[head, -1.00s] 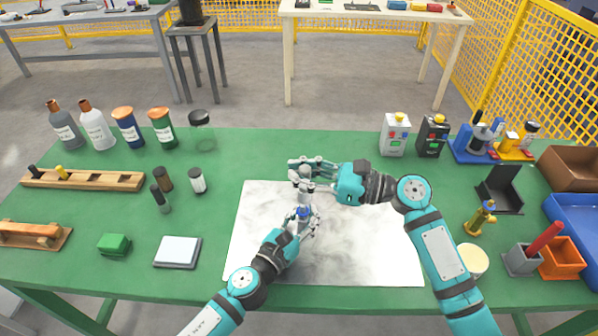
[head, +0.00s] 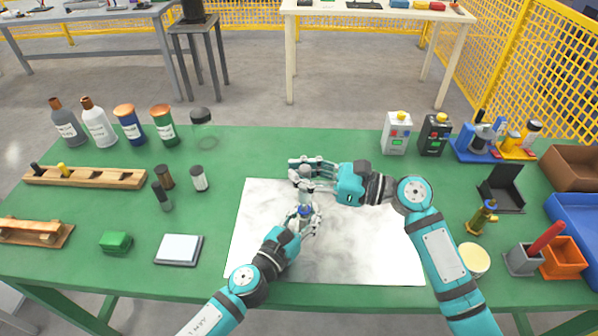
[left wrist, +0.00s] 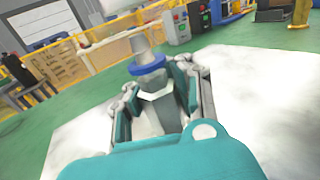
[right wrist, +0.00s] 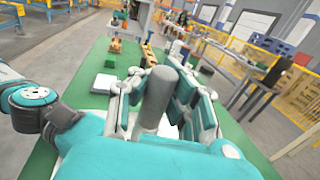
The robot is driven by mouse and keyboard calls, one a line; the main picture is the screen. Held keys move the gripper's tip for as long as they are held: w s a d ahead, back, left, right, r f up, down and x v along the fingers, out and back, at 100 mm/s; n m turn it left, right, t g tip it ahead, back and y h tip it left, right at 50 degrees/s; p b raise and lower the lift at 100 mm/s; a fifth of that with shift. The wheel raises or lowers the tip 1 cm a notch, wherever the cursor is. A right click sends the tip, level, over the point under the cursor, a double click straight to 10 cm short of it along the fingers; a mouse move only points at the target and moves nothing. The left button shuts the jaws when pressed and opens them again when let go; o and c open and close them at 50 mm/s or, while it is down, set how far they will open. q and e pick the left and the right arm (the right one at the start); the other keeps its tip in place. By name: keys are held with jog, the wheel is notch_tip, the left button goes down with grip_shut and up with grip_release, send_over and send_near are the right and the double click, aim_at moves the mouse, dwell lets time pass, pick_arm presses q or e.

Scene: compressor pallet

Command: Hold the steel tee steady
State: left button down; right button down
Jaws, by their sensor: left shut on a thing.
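My left gripper (head: 303,221) is shut on a grey metal fitting, which I take for the steel tee (left wrist: 155,82), above the white sheet. The fitting stands roughly upright, with a blue ring (left wrist: 147,69) around its upper part and a narrower grey piece above it. The fingers hide much of its lower body. My right gripper (head: 312,172) is just above the left one, with its fingers on either side of a grey cylinder (right wrist: 160,98). I cannot tell whether these fingers press on the cylinder, or how it meets the fitting below.
The white sheet (head: 375,250) lies on the green table (head: 265,150). Bottles (head: 130,125) stand at the back left. A grey pad (head: 178,250) and a green block (head: 116,242) lie at left. Control boxes (head: 397,135), a brass part (head: 482,217) and an orange bin (head: 562,258) are at right.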

jog(key=shift+f, duration=1.95)
jog(key=c, duration=2)
grip_release()
jog(key=o, duration=0.6)
jog(key=shift+o, duration=0.2)
jog(key=v, duration=1.2)
jog(key=shift+f, duration=0.1)
pick_arm(q)
jog(key=c, duration=1.1)
grip_release()
